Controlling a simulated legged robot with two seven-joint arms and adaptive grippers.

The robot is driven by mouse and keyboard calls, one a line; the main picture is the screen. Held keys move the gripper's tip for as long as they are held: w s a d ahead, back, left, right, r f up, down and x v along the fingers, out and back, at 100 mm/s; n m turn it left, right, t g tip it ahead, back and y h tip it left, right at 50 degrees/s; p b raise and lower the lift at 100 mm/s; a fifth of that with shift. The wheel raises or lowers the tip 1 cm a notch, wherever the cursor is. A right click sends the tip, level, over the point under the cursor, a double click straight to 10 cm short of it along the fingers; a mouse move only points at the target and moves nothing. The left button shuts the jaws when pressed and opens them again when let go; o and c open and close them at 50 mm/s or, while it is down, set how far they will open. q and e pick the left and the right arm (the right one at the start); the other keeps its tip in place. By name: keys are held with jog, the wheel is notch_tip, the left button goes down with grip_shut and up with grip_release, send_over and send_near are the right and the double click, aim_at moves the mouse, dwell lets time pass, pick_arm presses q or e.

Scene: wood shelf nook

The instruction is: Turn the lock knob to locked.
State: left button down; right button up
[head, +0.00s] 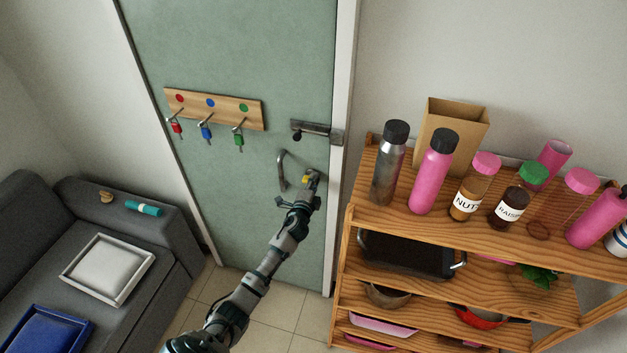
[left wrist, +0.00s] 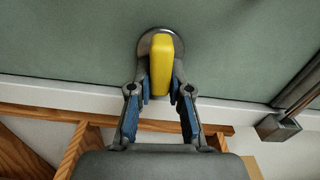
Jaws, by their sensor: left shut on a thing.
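The lock knob (left wrist: 161,62) is a yellow bar on a round metal plate (left wrist: 147,45) on the green door (head: 240,60). In the head view the knob (head: 305,180) is small, right of the door handle (head: 282,170) and below the slide bolt (head: 316,129). My left gripper (head: 308,184) reaches it from below. In the left wrist view my left gripper (left wrist: 161,88) has a finger on each side of the yellow bar and is shut on it. The bar points nearly straight up and down in that view. My right gripper is not in view.
A wooden shelf (head: 360,217) with bottles, jars and pans stands close to the right of the door. A key rack (head: 215,108) with several keys hangs on the door. A grey sofa (head: 140,300) with trays is at left. Tiled floor is free between.

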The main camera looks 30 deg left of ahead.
pick_arm(q)
jog(key=shift+d+f+m, duration=0.15)
jog(key=shift+f+m, duration=0.2)
jog(key=shift+m, duration=0.25)
jog(key=shift+f, duration=0.1)
jog(key=c, duration=1.2)
grip_release()
jog(key=shift+c, duration=0.2)
jog(key=shift+o, duration=0.8)
jog(key=shift+s+d, duration=0.1)
jog(key=shift+s, duration=0.15)
jog(key=v, duration=1.1)
jog(key=shift+s, duration=0.1)
